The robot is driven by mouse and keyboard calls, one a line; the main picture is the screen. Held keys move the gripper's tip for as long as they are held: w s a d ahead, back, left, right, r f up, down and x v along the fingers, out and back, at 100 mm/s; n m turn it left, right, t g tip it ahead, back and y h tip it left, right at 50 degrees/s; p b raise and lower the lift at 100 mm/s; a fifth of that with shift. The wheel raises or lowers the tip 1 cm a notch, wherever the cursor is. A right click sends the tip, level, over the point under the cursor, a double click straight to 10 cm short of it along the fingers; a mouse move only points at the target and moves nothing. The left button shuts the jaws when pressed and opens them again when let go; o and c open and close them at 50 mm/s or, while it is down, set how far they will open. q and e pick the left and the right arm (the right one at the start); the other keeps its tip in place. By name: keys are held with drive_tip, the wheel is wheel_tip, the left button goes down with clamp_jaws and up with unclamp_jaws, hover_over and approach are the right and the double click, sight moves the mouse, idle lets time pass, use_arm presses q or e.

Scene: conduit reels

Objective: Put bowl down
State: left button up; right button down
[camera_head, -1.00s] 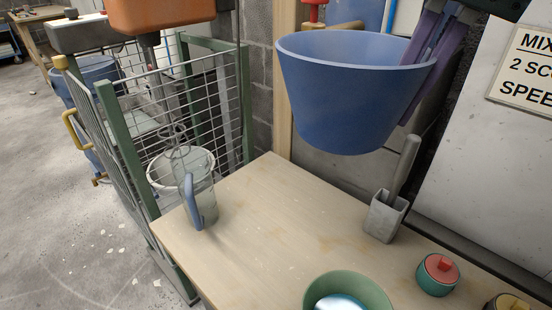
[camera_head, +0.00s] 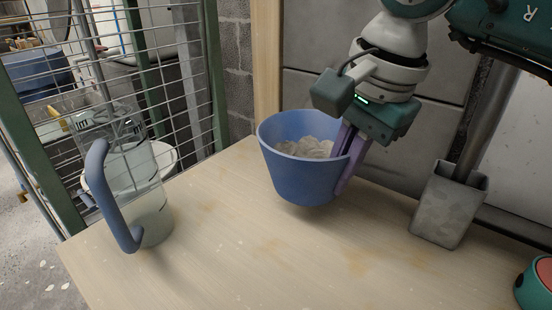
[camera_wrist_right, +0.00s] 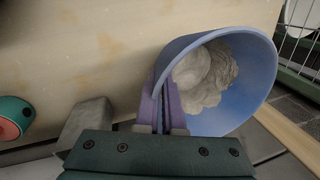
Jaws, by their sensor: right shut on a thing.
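The blue bowl (camera_head: 305,178) is upright at the back of the wooden table (camera_head: 230,260), with a pale grey lumpy mass (camera_head: 306,148) inside. My right gripper (camera_head: 347,165) is shut on the bowl's right rim, one purple finger inside and one outside. The right wrist view also shows the bowl (camera_wrist_right: 255,95), the grey mass (camera_wrist_right: 206,75) and the purple fingers of my right gripper (camera_wrist_right: 160,105). The bowl's base is at or just above the tabletop; I cannot tell if it touches. My left gripper is not in view.
A clear jug (camera_head: 140,185) with a blue handle stands at the table's left edge. A grey square holder (camera_head: 448,208) with a handle in it stands right of the bowl. A red-and-teal pot (camera_head: 537,287) is at the far right. The table's middle front is clear.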

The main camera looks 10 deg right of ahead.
drive_tip(key=shift+x, duration=0.8)
wheel_tip(320, 180, down, 3)
drive_tip(key=shift+d+b, duration=0.1)
drive_tip(key=shift+b, duration=0.65)
drive_tip(key=shift+r, duration=0.1)
drive_tip(key=c, duration=1.5)
unclamp_jaws()
drive_tip(key=shift+f, duration=0.2)
drive_tip(key=o, duration=0.5)
drive_tip(key=shift+c, duration=0.2)
drive_tip(key=shift+r, duration=0.1)
